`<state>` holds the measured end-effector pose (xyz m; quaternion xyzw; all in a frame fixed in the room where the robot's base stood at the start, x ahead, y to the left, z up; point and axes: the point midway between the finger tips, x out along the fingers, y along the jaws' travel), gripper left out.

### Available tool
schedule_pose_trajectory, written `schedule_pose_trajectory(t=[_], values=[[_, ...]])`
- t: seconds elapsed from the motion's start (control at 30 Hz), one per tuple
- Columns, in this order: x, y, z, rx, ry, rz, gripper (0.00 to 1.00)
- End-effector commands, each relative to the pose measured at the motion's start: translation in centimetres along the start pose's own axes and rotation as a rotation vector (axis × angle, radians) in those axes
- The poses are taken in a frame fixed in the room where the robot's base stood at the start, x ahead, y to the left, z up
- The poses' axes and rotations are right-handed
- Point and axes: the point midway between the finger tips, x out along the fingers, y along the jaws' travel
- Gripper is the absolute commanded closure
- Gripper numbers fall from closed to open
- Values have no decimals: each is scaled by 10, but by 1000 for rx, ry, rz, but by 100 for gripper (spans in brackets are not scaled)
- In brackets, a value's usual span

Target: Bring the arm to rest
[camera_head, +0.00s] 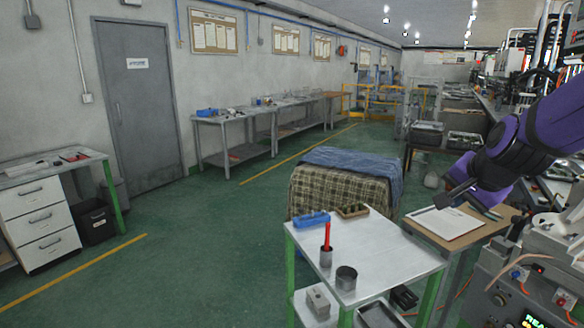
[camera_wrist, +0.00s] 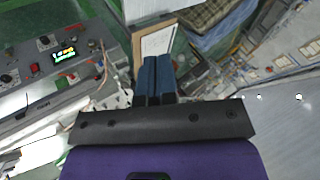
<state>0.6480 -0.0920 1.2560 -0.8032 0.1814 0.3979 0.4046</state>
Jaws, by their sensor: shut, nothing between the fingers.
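My gripper (camera_head: 441,201) is at the right of the head view, at the end of my purple and black arm. It is raised and looks to be above or in front of a wooden-topped table (camera_head: 428,235) with papers (camera_head: 445,222) on it. In the wrist view the two dark blue fingers of my gripper (camera_wrist: 156,62) lie side by side, shut, with nothing between them. The wrist view looks tilted, with the papers (camera_wrist: 158,40) just beyond the fingertips.
A machine with a lit display (camera_head: 530,290) stands front right. Green floor (camera_head: 190,260) is clear at left.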

Motion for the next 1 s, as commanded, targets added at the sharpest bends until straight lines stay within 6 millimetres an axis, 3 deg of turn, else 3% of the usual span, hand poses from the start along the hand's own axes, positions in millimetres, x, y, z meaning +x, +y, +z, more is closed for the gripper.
schedule_pose_trajectory(t=[0.03, 0.27, 0.5, 0.7, 1.0], values=[[-19, -1, 9, -72, -13, -5, 100], [-87, 17, 50, -401, -85, 19, 100], [-147, 55, 85, -714, -139, 69, 100], [-175, 82, 101, -870, -167, 108, 100], [-182, 90, 105, -913, -178, 122, 100]])
